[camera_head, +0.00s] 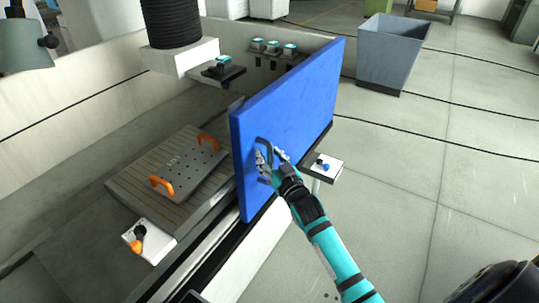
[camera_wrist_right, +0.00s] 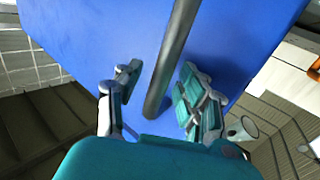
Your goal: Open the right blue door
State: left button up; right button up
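The blue door (camera_head: 290,105) is a thick upright panel along the front edge of the machine, with the work area exposed to its left. Its grey bar handle (camera_head: 262,147) is on the face toward my right arm. My right gripper (camera_head: 268,162) is at this handle. In the right wrist view, the handle (camera_wrist_right: 172,55) runs between the two fingers of the gripper (camera_wrist_right: 160,95), with a gap visible on each side. The fingers are open around it, and the blue door (camera_wrist_right: 95,40) fills the background. My left gripper is not in view.
A perforated plate (camera_head: 180,165) with orange handles lies on the machine bed. A small white box with a blue knob (camera_head: 324,166) sticks out right of the door, near my right forearm. A grey bin (camera_head: 390,50) stands behind. The floor at right is mostly clear.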

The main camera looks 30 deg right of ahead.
grip_shut()
dwell(0.3)
jog(key=shift+w+f, duration=0.2)
